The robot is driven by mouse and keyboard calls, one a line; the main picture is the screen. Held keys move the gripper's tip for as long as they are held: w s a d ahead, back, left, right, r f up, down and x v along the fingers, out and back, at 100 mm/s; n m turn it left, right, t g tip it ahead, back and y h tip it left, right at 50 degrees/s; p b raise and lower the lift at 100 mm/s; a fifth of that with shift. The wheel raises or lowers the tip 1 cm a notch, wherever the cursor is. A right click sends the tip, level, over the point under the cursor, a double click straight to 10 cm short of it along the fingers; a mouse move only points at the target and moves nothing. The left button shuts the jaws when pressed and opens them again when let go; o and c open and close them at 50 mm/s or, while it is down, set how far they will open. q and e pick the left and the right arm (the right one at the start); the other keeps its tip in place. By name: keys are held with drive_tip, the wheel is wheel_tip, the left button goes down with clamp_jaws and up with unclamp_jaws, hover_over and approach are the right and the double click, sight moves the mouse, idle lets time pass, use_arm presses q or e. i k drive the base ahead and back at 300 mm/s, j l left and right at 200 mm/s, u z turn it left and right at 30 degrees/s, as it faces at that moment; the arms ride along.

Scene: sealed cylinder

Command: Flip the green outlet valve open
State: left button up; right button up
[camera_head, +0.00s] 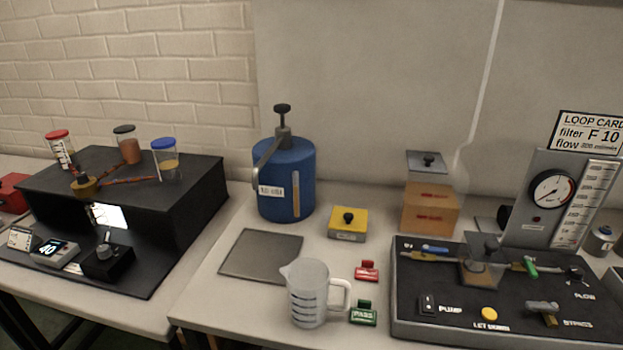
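The green valve handle (531,267) sits on the pipe line of the dark loop panel (408,318) at the right. It stands at a slant to the pipe, to the right of a clear-walled chamber (479,272) with brown contents. A blue valve handle (435,249) lies along the pipe on the chamber's left side. I cannot tell for sure from here whether the green valve is open or shut. Neither of my grippers shows in the head view.
The panel also carries a pump switch (427,304), a yellow button (489,314), a bypass valve (543,310) and a gauge board (552,190). A clear jug (308,293), red stamp (367,271) and green stamp (363,313) stand left of it. A blue tank (286,180) stands behind.

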sight(527, 263)
drive_tip(key=z, duration=1.3)
